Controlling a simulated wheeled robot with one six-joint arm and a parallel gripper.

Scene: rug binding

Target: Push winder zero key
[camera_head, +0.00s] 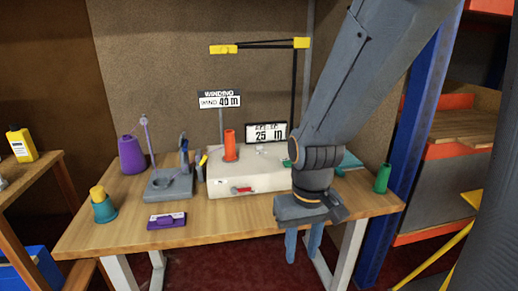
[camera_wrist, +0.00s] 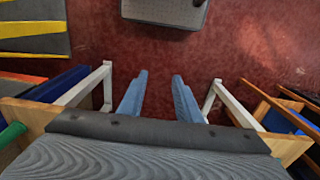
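The winder (camera_head: 265,173) is a cream box on the wooden table, with an orange spool (camera_head: 230,146) standing on top. A display (camera_head: 266,132) above it reads 25 m. A red part (camera_head: 241,190) shows on its front face; I cannot tell whether this is the zero key, and no key label is legible. My gripper (camera_head: 303,243) points down in front of the table's front edge, right of the red part, apart from the winder. My arm hides the winder's right end. In the wrist view my gripper (camera_wrist: 158,92) is open and empty above the floor.
A sign (camera_head: 219,99) reads WIND 40 m. On the table (camera_head: 225,225) are a purple cone (camera_head: 131,155), a grey stand (camera_head: 169,184), a purple-labelled item (camera_head: 166,220), a teal-yellow cone (camera_head: 103,206) and a green cylinder (camera_head: 383,178). The front strip of tabletop is mostly clear.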

